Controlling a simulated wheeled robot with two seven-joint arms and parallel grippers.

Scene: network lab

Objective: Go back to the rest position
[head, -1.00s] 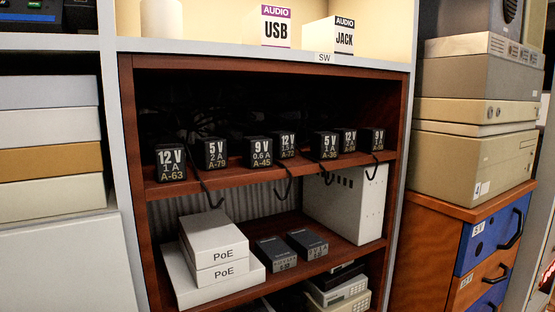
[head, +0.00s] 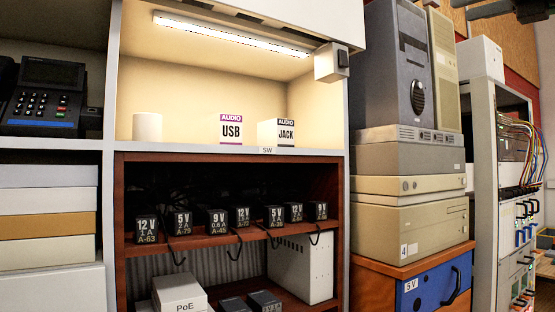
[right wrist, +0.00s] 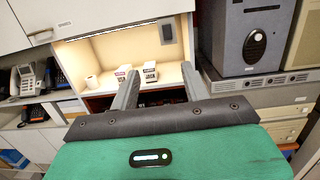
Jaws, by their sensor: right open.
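My right gripper (right wrist: 160,70) shows in the right wrist view, its two grey fingers spread apart with nothing held between them. It points toward the lit shelf niche (right wrist: 100,60), with the AUDIO boxes beyond the fingertips.
Power adapters (head: 183,222) line a brown shelf (head: 200,242) below the niche, cables hanging over its edge. The AUDIO USB box (head: 231,129) and AUDIO JACK box (head: 276,132) stand above. Old computers (head: 405,155) are stacked on drawers at right; a rack (head: 485,180) stands beyond.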

